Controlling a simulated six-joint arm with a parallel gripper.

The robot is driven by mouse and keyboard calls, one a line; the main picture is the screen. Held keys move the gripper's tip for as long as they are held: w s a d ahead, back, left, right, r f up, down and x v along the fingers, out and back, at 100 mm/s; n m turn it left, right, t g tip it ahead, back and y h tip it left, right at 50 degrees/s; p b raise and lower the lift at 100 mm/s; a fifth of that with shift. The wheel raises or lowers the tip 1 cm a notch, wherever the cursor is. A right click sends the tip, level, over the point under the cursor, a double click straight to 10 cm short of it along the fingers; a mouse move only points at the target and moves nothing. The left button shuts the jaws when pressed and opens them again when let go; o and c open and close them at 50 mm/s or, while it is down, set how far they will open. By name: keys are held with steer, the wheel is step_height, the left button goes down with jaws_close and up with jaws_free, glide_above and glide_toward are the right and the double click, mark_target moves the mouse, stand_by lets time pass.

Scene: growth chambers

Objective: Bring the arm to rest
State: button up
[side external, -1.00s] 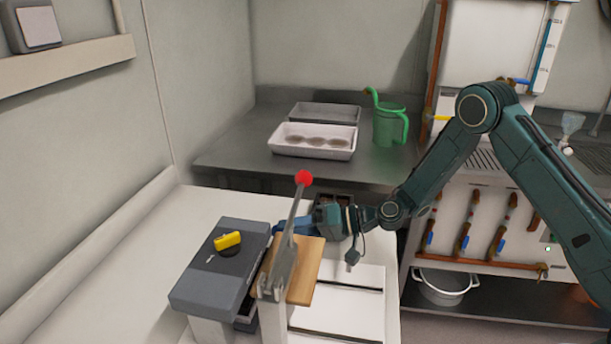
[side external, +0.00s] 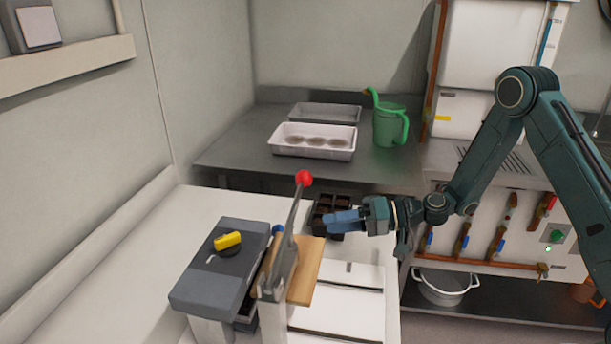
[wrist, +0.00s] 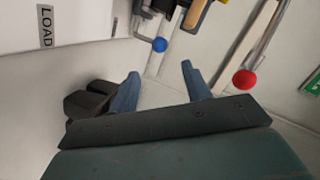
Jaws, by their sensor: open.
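My gripper (side external: 332,217) has blue fingers and is raised over the white bench, to the right of the red-knobbed lever (side external: 291,235). In the wrist view its two fingertips (wrist: 160,72) are spread apart with nothing between them. The lever's red ball (wrist: 245,79) shows to the right of the fingers there. A blue ball knob (wrist: 159,44) lies beyond the gap between the fingers, apart from them. My arm is bent, with its elbow high at the right of the side view.
A black cell tray (side external: 322,207) sits behind my gripper. A grey box (side external: 215,280) with a yellow knob (side external: 227,240) stands left of a wooden block (side external: 306,275). A green watering can (side external: 388,125) and white tray (side external: 290,151) stand on the back counter.

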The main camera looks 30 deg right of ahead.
steer(key=s+r+n+g+h, duration=0.4)
steer(key=s+r+n+h, duration=0.15)
steer(key=s+r, duration=0.6)
steer(key=s+d+r+m+h, duration=0.2)
steer(key=s+d, duration=0.3)
steer(key=s, duration=0.4)
steer(key=s+d+r+m+h, duration=0.2)
steer(key=s+d+r+h, duration=0.1)
steer(key=s, duration=0.7)
steer(key=shift+s+d+r+h, duration=0.25)
steer(key=shift+d+r+h, duration=0.15)
steer(key=shift+d+h, duration=0.7)
steer(key=shift+d+m+y, duration=0.25)
